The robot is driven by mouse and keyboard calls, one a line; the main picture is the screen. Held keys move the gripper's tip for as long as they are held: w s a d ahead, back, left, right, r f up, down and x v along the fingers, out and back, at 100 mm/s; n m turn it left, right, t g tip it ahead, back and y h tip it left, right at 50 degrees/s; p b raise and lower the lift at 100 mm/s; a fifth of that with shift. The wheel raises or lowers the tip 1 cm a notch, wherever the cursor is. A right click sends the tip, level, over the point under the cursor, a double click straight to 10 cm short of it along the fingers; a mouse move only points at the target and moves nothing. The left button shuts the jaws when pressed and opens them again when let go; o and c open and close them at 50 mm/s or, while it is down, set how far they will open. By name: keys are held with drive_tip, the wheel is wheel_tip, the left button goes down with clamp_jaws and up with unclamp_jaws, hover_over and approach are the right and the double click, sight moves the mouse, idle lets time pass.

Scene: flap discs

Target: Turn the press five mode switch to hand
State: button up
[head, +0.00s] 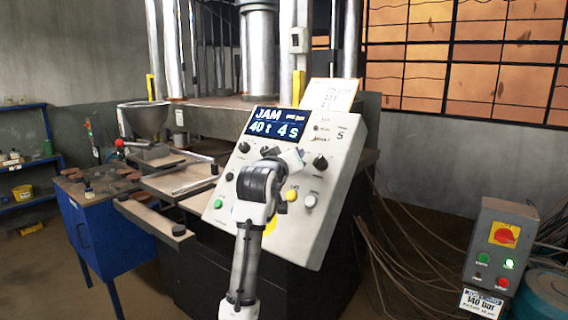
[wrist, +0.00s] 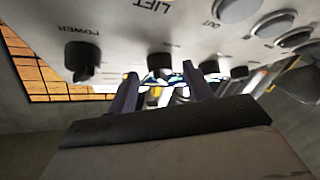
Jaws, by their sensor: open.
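The sloping pale control panel (head: 325,215) marked 5 stands in the middle of the head view, its display (head: 277,128) reading JAM, 40 t, 4 s. Black knobs sit on it, one at left (head: 243,147) and one at right (head: 320,162). I cannot read which is the mode switch or its position. My gripper (head: 284,155) is in front of the panel, hiding its middle. In the wrist view, my gripper (wrist: 161,88) is open, with a black knob (wrist: 160,62) showing between and beyond its fingers. Contact cannot be judged. Another knob (wrist: 82,60) sits to the left.
Green (head: 218,203), yellow (head: 291,194) and white (head: 310,200) buttons lie low on the panel. A grey box with a red switch (head: 503,235) stands at right. A blue cabinet (head: 100,240) and a protruding tray (head: 150,218) are at left. Cables hang right of the press.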

drive_tip(key=b+v, duration=0.4)
drive_tip(key=v, duration=0.9)
drive_tip(key=shift+s, duration=0.25)
drive_tip(key=shift+a, duration=0.1)
